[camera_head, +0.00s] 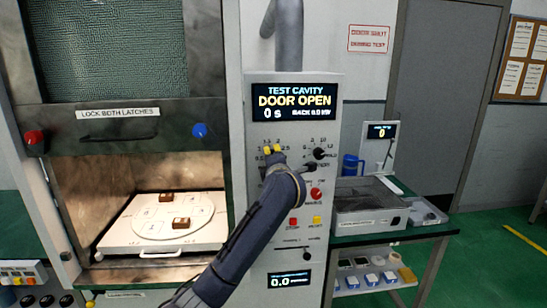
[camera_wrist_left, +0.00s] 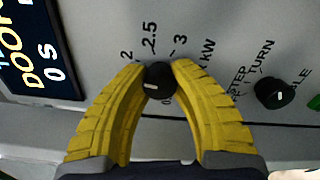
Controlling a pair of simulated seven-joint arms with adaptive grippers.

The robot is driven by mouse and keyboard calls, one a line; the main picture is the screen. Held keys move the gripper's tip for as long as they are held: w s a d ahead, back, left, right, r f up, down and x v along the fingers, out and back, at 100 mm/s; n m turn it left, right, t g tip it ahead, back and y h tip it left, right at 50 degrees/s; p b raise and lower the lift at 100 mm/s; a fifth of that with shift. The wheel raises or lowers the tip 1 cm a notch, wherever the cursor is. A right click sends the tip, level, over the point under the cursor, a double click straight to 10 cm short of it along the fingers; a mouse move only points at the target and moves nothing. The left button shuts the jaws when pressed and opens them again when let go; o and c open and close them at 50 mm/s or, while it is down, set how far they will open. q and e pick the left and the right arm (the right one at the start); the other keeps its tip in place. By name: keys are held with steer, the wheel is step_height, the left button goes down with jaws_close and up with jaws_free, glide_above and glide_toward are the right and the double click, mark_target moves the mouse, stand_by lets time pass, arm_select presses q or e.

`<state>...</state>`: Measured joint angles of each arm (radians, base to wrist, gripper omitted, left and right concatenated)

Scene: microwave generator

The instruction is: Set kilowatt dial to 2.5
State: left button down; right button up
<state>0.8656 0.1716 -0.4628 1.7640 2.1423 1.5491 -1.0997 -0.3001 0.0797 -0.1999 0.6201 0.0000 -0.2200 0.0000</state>
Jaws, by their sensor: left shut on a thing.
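The kilowatt dial (camera_wrist_left: 159,79) is a small black knob in the left wrist view. The figures 2, 2.5 and 3 and the letters kW are printed around it, with 2.5 just above it. A short white mark shows on the knob's face; I cannot tell which figure it points to. My left gripper (camera_head: 273,149) has yellow fingers and is at the dial on the control panel (camera_head: 333,92). In the left wrist view the gripper (camera_wrist_left: 159,78) is shut on the knob, one finger on each side. In the head view the gripper hides the dial. My right gripper is not in view.
A second black knob (camera_head: 319,154) sits right of the dial, with a red knob (camera_head: 316,194) below it. The display (camera_head: 293,102) reads DOOR OPEN and 0 s. The open cavity at left holds a white tray (camera_head: 118,236) with brown blocks. A metal bin (camera_head: 370,212) stands at right.

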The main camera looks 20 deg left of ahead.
arm_select(q)
steer(key=m, duration=1.1)
steer(key=shift+m, duration=0.3)
stand_by(0.4)
steer(key=c, duration=1)
jaws_free()
steer(key=shift+o, duration=0.2)
steer(key=v, duration=1.2)
